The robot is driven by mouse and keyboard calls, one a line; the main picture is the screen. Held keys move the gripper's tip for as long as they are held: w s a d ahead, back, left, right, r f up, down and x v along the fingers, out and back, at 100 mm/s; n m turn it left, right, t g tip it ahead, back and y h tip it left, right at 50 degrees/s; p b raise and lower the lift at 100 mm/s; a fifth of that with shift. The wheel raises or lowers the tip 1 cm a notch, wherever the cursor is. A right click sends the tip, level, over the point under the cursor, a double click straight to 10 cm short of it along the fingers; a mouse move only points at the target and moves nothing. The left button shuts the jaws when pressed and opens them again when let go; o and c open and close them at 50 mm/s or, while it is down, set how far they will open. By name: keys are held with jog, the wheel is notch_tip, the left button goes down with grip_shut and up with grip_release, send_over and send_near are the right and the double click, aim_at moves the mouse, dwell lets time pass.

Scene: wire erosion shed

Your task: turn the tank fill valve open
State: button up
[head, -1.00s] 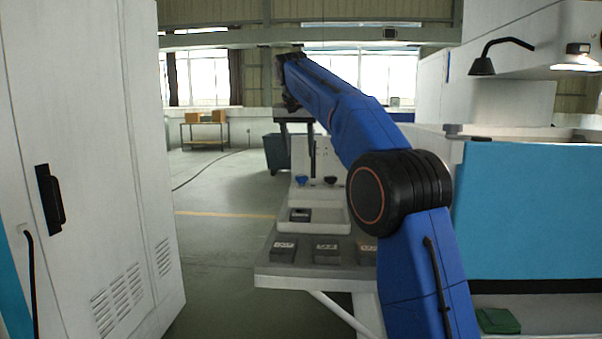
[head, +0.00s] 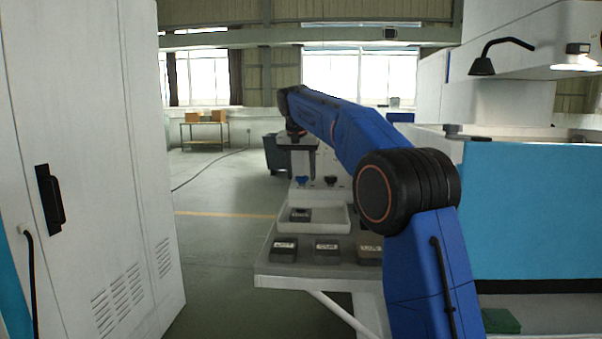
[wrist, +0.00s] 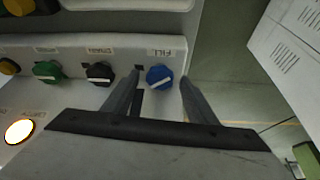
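The tank fill valve is a blue knob (wrist: 159,76) with a white pointer line, on a pale panel (wrist: 70,50) under a label that reads FILL upside down in the wrist view. Its pointer lies nearly level, slightly tilted. The blue knob (head: 301,181) also shows small in the head view. My gripper (wrist: 160,82) is open, one finger on each side of the blue knob in the wrist view. No contact with the knob is visible. In the head view my gripper (head: 301,165) hangs just above the knob, its fingers hard to make out.
A black knob (wrist: 99,74), a green knob (wrist: 46,71) and a lit button (wrist: 19,131) share the panel. A white tray (head: 327,226) and several dark labelled blocks (head: 327,249) are on the bench (head: 300,272). A white cabinet (head: 100,150) stands left.

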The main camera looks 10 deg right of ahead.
jog(key=c, duration=0.9)
jog(key=shift+c, duration=0.2)
jog(key=shift+n, duration=0.4)
jog(key=n+y, duration=0.1)
jog(key=n, duration=0.2)
jog(key=shift+d+n+y, duration=0.3)
jog(key=shift+n+y, duration=0.1)
jog(key=n+y, duration=0.1)
jog(key=n, duration=0.1)
jog(key=n+y, duration=0.1)
jog(key=n, duration=0.2)
jog(key=shift+d+n, duration=0.2)
jog(key=shift+n, duration=0.1)
jog(key=o, duration=1.1)
